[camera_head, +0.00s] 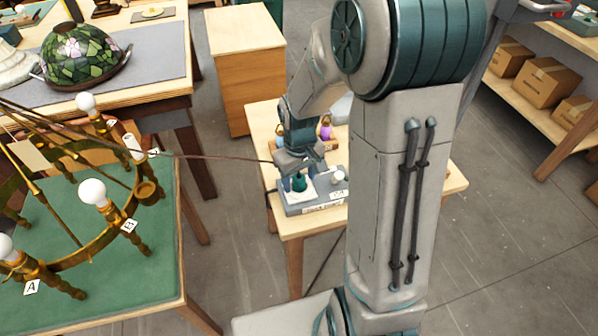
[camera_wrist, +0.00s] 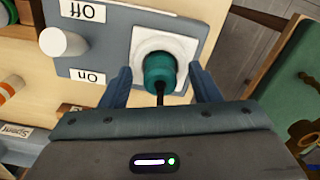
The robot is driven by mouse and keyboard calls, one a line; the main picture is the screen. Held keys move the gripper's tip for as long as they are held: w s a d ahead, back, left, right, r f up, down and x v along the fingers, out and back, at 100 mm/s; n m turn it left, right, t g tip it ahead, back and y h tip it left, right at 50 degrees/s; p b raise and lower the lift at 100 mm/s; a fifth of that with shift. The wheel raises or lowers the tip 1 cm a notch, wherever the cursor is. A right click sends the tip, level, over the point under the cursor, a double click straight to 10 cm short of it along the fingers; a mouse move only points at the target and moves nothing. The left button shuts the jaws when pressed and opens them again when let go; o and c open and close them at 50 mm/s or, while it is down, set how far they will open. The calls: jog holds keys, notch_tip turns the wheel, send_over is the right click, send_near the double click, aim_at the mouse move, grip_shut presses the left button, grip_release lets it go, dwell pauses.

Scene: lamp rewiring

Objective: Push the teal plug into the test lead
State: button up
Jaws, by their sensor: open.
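The teal plug (camera_wrist: 158,73) sits at a round opening in a white square plate (camera_wrist: 190,47) on a grey-blue panel. A dark cord runs from the plug back toward my gripper. In the wrist view my gripper (camera_wrist: 160,88) is open, with one finger on each side of the plug and gaps beside it. The plug also shows in the head view (camera_head: 299,182), under my gripper (camera_head: 300,170). I cannot make out a separate test lead, and how deep the plug sits cannot be told.
The panel (camera_head: 312,208) carries a white knob (camera_wrist: 62,42) between On and Off labels. It stands on a small wooden table (camera_head: 292,225). A green-topped table (camera_head: 150,270) with a brass chandelier (camera_head: 110,240) is at left. A wooden cabinet (camera_head: 245,60) stands behind.

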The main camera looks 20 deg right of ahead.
notch_tip(320, 180, up, 14)
jog(key=s+m+t, duration=0.3)
jog(key=s, duration=1.1)
jog(key=shift+a+r, duration=0.15)
jog(key=shift+r, duration=0.2)
jog(key=shift+s, duration=0.1)
jog(key=c, duration=0.4)
jog(key=shift+c, duration=0.2)
